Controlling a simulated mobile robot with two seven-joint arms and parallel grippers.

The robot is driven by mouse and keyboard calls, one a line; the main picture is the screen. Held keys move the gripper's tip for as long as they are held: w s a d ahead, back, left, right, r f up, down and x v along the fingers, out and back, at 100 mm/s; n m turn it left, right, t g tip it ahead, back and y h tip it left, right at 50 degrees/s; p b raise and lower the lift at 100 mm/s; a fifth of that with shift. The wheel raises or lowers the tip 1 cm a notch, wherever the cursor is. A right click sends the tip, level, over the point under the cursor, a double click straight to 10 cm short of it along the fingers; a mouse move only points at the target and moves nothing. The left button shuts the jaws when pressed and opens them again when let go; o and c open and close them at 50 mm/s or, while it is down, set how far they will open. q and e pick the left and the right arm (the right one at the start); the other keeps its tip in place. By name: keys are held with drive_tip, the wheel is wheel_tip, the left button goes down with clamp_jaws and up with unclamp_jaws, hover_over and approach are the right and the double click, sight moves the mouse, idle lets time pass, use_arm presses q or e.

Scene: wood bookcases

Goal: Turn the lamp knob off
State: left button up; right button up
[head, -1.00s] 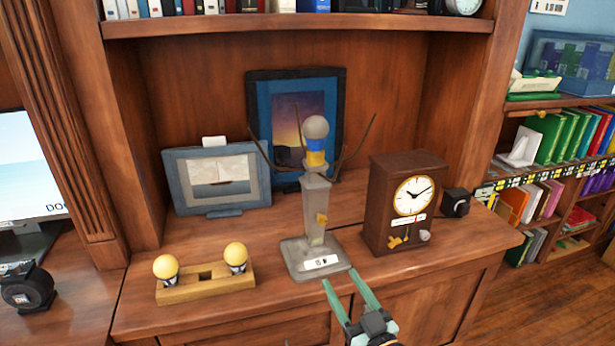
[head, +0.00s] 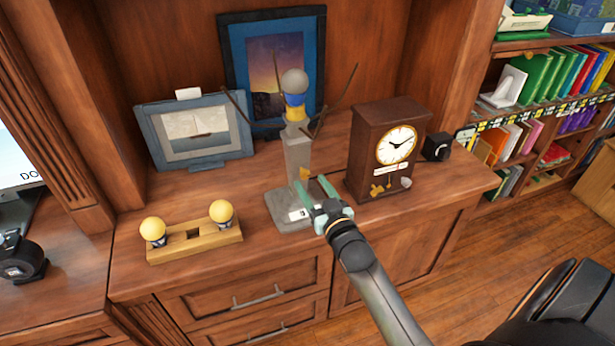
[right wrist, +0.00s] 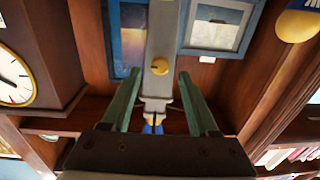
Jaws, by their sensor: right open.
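The lamp (head: 297,157) is a grey post on a flat grey base, with a grey bulb above a blue and yellow band. Its small yellow knob (head: 304,173) is on the front of the post. The knob also shows in the right wrist view (right wrist: 159,66), where the picture is upside down. My right gripper (head: 311,182) is open, its two green fingers pointing at the post just in front of the knob. In the wrist view the knob appears between and just beyond the fingertips (right wrist: 157,78), with nothing held. My left gripper is not in view.
A brown clock (head: 380,150) stands close to the right of my gripper. A wooden holder with two yellow bulbs (head: 195,241) lies at the left. Framed pictures (head: 195,130) and dark thin branches stand behind the lamp. Drawers (head: 245,290) are below the top.

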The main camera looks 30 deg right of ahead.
sight(306, 175)
drive_tip(key=shift+w+d, duration=0.2)
drive_tip(key=shift+w, duration=0.65)
drive_tip(key=shift+w+d, duration=0.15)
drive_tip(key=shift+w, duration=0.7)
drive_tip(key=shift+c, duration=0.3)
clamp_jaws()
